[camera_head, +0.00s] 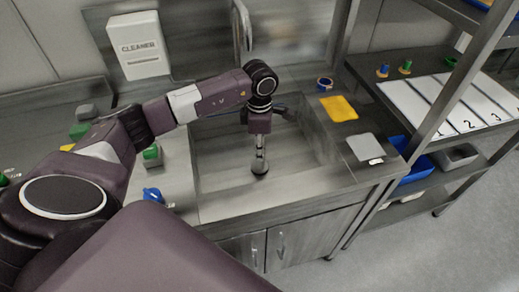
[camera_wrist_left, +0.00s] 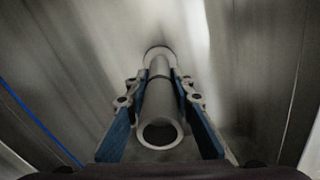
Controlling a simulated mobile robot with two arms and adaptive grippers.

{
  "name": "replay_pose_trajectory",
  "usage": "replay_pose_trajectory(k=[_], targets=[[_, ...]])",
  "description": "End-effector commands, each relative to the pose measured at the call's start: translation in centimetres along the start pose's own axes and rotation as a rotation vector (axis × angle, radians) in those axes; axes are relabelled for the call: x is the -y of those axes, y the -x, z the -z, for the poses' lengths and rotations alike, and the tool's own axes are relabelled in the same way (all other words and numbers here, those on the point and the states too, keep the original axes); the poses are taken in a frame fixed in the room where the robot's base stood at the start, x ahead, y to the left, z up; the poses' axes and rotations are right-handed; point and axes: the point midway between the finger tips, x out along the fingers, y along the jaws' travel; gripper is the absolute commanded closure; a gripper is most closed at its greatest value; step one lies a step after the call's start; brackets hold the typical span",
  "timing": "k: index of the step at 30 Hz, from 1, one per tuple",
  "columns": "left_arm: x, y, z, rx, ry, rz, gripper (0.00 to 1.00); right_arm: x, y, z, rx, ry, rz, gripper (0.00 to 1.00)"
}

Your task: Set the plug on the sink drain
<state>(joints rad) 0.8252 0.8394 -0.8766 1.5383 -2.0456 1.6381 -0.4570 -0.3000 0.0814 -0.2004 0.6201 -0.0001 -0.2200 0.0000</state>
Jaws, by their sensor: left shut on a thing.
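My left gripper (camera_head: 260,142) comes down over the metal sink basin (camera_head: 215,160). In the left wrist view the two fingers of my left gripper (camera_wrist_left: 162,105) are shut on a grey cylindrical stem, part of the plug (camera_wrist_left: 160,130). In the head view the plug's round base (camera_head: 260,167) shows below the fingers, upright and low in the basin. I cannot tell whether it touches the basin floor. The drain does not show; the plug or gripper may hide it. My right gripper is not in view.
A white cleaner box (camera_head: 138,48) hangs on the back wall. A shelf rack stands at right.

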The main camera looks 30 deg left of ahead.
Motion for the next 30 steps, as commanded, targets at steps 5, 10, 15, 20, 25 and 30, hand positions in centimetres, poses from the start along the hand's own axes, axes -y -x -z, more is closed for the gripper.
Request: replay_pose_trajectory(k=[5, 10, 15, 20, 25, 30], targets=[[-0.06, 0.04, -0.04, 0.002, 0.000, -0.002, 1.00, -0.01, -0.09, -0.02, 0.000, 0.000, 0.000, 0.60], [-0.05, 0.05, -0.04, 0.002, 0.000, -0.002, 1.00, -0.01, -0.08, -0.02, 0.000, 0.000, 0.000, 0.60], [-0.05, 0.05, -0.04, 0.002, 0.000, -0.001, 0.72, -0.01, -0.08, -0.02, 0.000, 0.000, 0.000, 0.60], [-0.02, 0.00, -0.02, 0.001, 0.000, -0.001, 0.58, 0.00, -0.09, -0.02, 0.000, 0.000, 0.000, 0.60], [0.00, -0.04, -0.01, 0.000, 0.000, 0.000, 0.58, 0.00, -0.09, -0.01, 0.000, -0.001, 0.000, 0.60], [0.05, -0.13, 0.02, -0.001, 0.000, 0.001, 0.43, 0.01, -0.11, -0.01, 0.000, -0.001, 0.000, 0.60]])
